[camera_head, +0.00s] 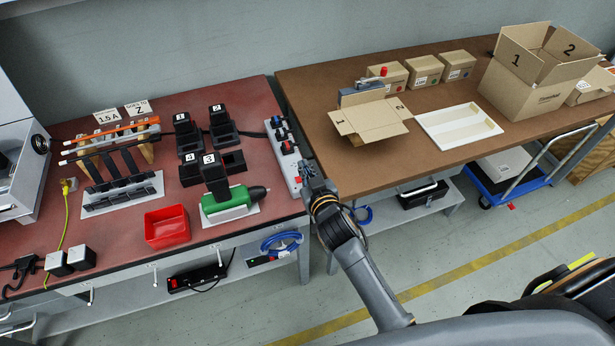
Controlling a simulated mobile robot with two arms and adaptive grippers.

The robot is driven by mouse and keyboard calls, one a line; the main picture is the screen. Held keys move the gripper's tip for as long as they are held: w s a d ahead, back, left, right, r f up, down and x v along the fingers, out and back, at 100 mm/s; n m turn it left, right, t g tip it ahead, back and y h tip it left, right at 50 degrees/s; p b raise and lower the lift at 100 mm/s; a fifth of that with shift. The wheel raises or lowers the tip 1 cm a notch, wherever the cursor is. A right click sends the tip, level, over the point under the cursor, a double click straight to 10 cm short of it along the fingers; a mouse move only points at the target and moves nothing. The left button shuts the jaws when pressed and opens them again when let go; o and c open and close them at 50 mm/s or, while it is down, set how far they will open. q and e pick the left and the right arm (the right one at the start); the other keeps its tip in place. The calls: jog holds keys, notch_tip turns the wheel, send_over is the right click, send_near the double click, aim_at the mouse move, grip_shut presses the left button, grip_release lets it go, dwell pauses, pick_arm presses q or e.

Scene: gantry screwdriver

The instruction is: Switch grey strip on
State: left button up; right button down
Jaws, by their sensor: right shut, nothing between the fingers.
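The light grey power strip (293,170) lies along the right edge of the red table, with dark and blue plugs in its far part. A small red part, apparently its switch (298,181), shows near its near end; I cannot tell whether it is on or off. My right gripper (305,168) is shut and empty, just right of the strip's near end. I cannot tell whether it touches the strip. My left gripper is not in view.
Left of the strip stand black battery chargers (190,170), a green tool (230,203) and a red bin (166,227). A black power strip (197,278) lies on the shelf below. The brown table (350,180) holds boxes and a white tray (458,127).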

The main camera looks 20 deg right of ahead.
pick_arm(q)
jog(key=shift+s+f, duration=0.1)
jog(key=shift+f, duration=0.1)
pick_arm(e)
jog(key=shift+s+d+f, duration=0.1)
jog(key=shift+d+f, duration=0.1)
jog(key=shift+f, duration=1.75)
pick_arm(q)
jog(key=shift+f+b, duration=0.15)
jog(key=shift+b, duration=0.2)
pick_arm(e)
jog(key=shift+d+f, duration=0.15)
jog(key=shift+f, duration=0.2)
jog(key=shift+r, duration=0.1)
jog(key=r+p, duration=0.4)
jog(key=shift+d+r, duration=0.2)
jog(key=shift+d, duration=0.05)
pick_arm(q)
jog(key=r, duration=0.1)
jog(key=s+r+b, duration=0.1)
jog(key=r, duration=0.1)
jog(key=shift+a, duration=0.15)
pick_arm(e)
jog(key=v, duration=1)
jog(key=shift+d+f, duration=0.2)
jog(key=shift+d, duration=0.1)
